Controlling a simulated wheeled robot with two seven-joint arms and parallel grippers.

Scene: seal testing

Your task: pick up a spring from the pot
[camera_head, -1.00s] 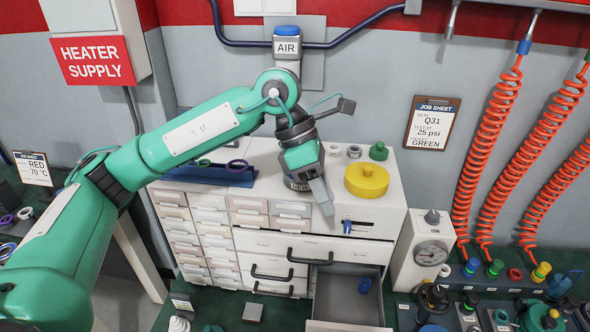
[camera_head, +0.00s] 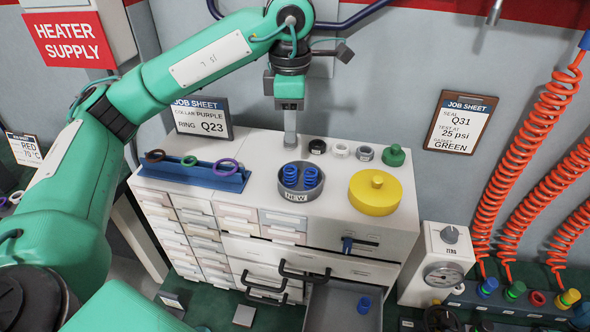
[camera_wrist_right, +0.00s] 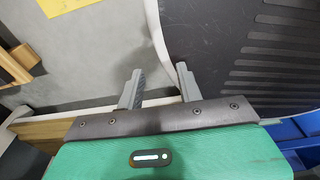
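A round grey pot (camera_head: 297,197) labelled NEW stands uncovered on top of the white cabinet. Two blue springs show upright inside it, a left spring (camera_head: 290,176) and a right spring (camera_head: 310,178). My left gripper (camera_head: 290,141) points down just above the pot's far side in the head view. I see its fingers edge-on as one grey bar, so their gap is hidden. No spring shows at its tips. My right gripper (camera_wrist_right: 160,72) is open and empty in the right wrist view, its two grey fingers apart, away from the pot.
A yellow lid (camera_head: 375,194) lies right of the pot. A blue rack (camera_head: 200,176) with coloured rings stands left. Small rings and a green knobbed part (camera_head: 394,155) sit behind. An open drawer (camera_head: 335,305) below holds another blue piece (camera_head: 364,305).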

